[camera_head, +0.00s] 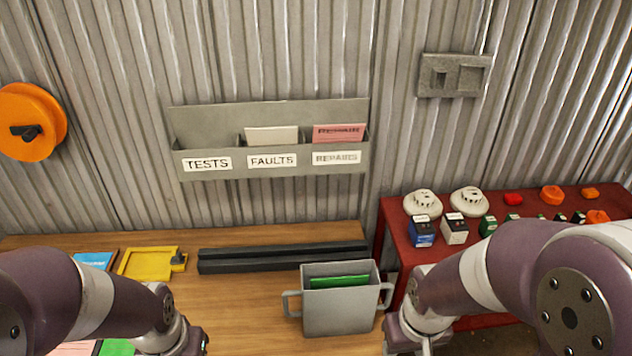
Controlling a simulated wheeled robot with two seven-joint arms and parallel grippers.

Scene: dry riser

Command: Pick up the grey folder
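A grey folder (337,315), shaped like an open-topped holder with a loop handle on each side, stands upright on the wooden table. A green item (340,282) shows inside its open top. My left gripper (197,345) is at the bottom edge, left of the folder and apart from it. My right gripper (402,345) is at the bottom edge, just right of the folder's right handle; whether they touch is unclear. Both grippers are mostly cut off by the frame and their fingertips are hidden.
A black bar (282,257) lies behind the folder. A yellow tray (150,263) and a blue card (95,260) lie left. A wall rack (190,133) holds a cream card and a red card. A red table (397,228) on the right carries detectors and small boxes.

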